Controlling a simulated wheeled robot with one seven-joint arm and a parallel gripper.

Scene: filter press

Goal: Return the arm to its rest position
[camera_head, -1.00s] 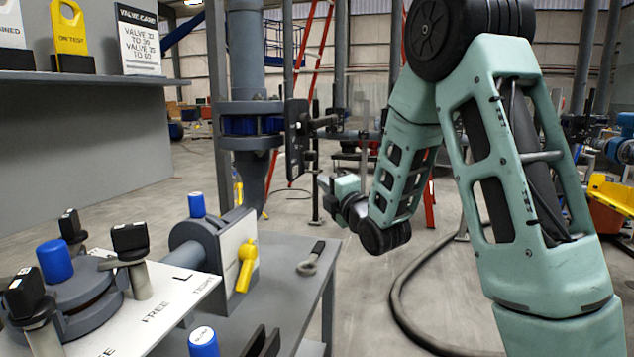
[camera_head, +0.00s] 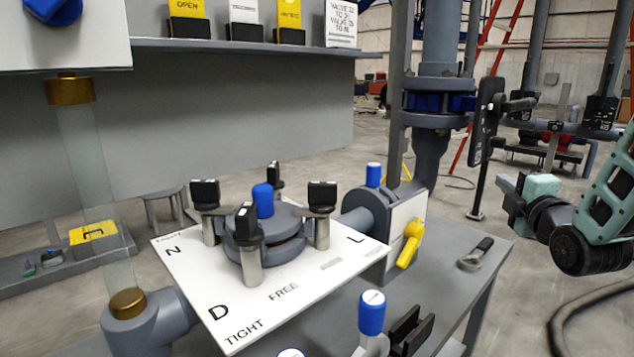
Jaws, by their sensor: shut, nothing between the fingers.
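My arm, teal with black joints, is folded at the right edge of the view. My gripper (camera_head: 509,192) is at its left end, small and dark, beside a teal wrist part. It is shut with nothing in it. It hangs in open air to the right of the grey bench (camera_head: 490,257), apart from the bench and everything on it. The upper part of my arm is cut off by the right edge of the frame.
The bench carries a lidded vessel (camera_head: 280,243) with black-handled clamps, a yellow lever (camera_head: 410,243), blue-capped fittings and a loose wrench (camera_head: 475,254). A grey pipe column (camera_head: 432,150) stands behind. A hose (camera_head: 570,318) lies on the floor at right.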

